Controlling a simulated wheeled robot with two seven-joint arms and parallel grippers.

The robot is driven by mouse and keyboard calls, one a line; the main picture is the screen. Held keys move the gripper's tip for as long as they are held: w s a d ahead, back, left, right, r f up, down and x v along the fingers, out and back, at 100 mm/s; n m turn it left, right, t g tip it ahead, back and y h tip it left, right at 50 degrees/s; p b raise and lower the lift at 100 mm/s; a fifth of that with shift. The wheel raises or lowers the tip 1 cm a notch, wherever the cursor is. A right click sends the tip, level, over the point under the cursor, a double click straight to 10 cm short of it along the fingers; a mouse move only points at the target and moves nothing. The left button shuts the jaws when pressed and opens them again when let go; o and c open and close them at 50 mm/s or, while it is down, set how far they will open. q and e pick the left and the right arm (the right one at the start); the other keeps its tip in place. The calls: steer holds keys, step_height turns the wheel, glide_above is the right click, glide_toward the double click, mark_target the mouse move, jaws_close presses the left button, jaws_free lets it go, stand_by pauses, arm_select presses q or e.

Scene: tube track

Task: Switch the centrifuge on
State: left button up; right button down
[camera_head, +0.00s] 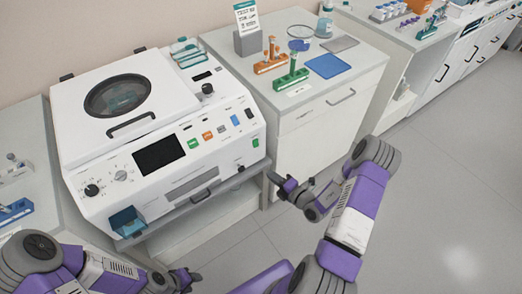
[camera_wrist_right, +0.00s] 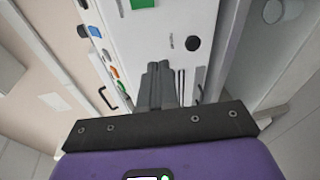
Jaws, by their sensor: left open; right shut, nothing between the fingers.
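The centrifuge (camera_head: 120,150) is a white machine with a round dark lid window, at left in the head view. Its sloping front panel has a dark display (camera_head: 159,154), knobs, and a row of coloured buttons, including a green one (camera_head: 193,143) and an orange one (camera_head: 208,137). A green switch (camera_head: 255,143) sits at the panel's right end. My right gripper (camera_head: 275,179) is shut and empty, apart from the panel, to its lower right. In the right wrist view its fingers (camera_wrist_right: 160,72) point at the white panel, below a green part (camera_wrist_right: 143,4) and left of a black knob (camera_wrist_right: 192,43). My left gripper (camera_head: 188,277) is open, low in front of the centrifuge.
A blue-green tray (camera_head: 128,221) juts from the machine's lower left front. A white cabinet (camera_head: 325,127) to the right carries an orange tube rack (camera_head: 271,64), a green tube rack (camera_head: 291,80) and a blue mat (camera_head: 329,66). The grey floor (camera_head: 440,190) at right is clear.

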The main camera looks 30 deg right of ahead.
mark_target(257, 146)
steer(key=d, duration=0.1)
steer(key=d+m+h, duration=0.2)
steer(key=d, duration=0.1)
steer(key=shift+r+t, duration=0.3)
steer(key=shift+t, duration=0.1)
steer(key=shift+a, duration=0.1)
steer(key=w+b, duration=0.1)
steer(key=w, duration=0.3)
steer(key=w+f+b, duration=0.1)
steer(key=w, duration=0.4)
steer(key=w+a+b, duration=0.1)
steer(key=w, duration=0.4)
steer(key=shift+f, duration=0.4)
